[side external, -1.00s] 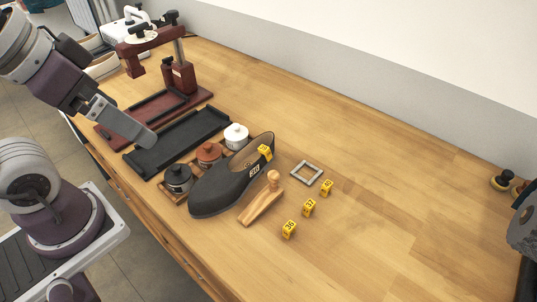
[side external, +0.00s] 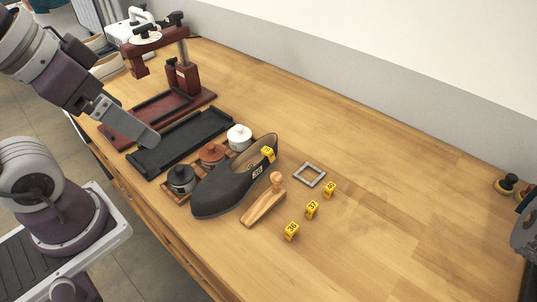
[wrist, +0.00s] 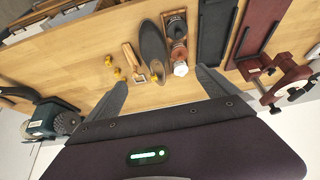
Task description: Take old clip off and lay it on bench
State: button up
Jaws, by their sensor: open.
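A dark grey shoe (side external: 235,182) stands on the bench (side external: 370,215) with a yellow clip (side external: 268,154) on the rim of its opening. The clip's number is not readable; a white "36" tag (side external: 257,171) is on the shoe's side just below. Shoe (wrist: 152,41) and clip (wrist: 156,73) also show in the wrist view. Three similar yellow clips, including "36" (side external: 291,231) and "37" (side external: 312,209), stand loose on the bench. My gripper (wrist: 161,77) is open and empty, its fingers spread wide. In the side view one finger (side external: 130,124) shows above the black tray, left of the shoe.
A wooden shoehorn-like tool (side external: 263,204) lies close beside the shoe. A square grey frame (side external: 309,175) lies behind the loose clips. Lidded pots (side external: 212,153), a black tray (side external: 150,166) and a dark red press (side external: 184,76) stand left. The bench's right part is mostly clear.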

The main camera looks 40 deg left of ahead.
jog(key=c, duration=1.1)
jog(key=w+d+f+n+g+h, duration=0.2)
jog(key=w+n+g, duration=0.25)
jog(key=w, duration=0.25)
jog(key=n+h, duration=1.2)
send_near(267, 151)
jog(key=x, duration=0.6)
jog(key=shift+w+f, duration=0.25)
jog(key=shift+f, duration=0.1)
